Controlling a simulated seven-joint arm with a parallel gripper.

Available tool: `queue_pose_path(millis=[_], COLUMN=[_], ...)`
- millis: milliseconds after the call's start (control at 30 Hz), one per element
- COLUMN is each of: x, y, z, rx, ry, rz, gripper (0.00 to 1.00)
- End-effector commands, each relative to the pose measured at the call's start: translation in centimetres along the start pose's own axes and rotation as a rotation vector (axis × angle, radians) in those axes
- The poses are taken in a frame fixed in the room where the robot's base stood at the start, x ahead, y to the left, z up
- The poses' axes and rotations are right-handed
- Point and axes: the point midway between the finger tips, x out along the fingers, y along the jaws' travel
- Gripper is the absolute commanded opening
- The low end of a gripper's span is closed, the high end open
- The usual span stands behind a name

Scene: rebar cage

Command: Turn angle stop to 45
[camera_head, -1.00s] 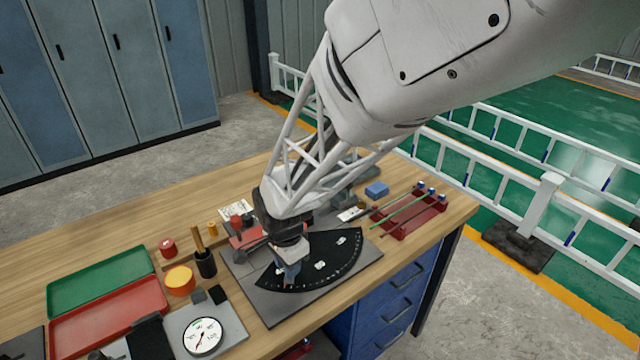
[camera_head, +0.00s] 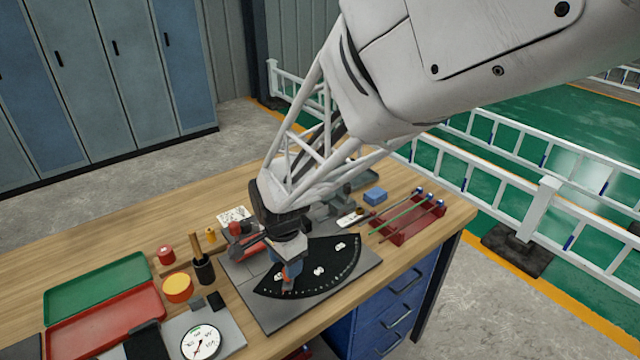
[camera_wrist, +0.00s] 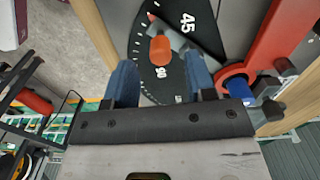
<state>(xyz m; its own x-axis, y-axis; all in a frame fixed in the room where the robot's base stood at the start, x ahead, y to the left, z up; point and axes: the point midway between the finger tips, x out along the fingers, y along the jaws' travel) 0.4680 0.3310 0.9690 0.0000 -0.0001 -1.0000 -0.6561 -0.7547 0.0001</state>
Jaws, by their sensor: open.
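The angle stop's black dial plate (camera_head: 322,267) carries white numbers on a grey base plate on the bench. In the wrist view the dial (camera_wrist: 185,22) shows 45 and 90, with an orange knob (camera_wrist: 160,49) on a grey arm lying over it near the 90. A red lever (camera_wrist: 275,45) with a blue part stands to the right of it. My gripper (camera_head: 289,285) is low over the dial's near left part. In the wrist view my gripper (camera_wrist: 160,85) has its two blue fingers apart, with the knob showing between and beyond them. Contact cannot be told.
A black cup (camera_head: 203,269) with tools, a yellow-orange round pot (camera_head: 178,288), a dial gauge (camera_head: 201,343) and red and green trays (camera_head: 105,318) stand to the left. A red rack (camera_head: 408,224) with rods and a blue block (camera_head: 375,196) are at the right.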

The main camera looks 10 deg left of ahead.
Motion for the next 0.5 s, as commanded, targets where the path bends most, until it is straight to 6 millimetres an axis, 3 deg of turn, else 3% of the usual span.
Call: queue_pose_path(millis=[300, 500], x=[-3.7, -4.5], y=[0.0, 0.0], z=[0.0, 0.0], rx=[0.000, 0.000], ry=[0.000, 0.000], rz=[-0.001, 0.000], gripper=[0.50, 0.50])
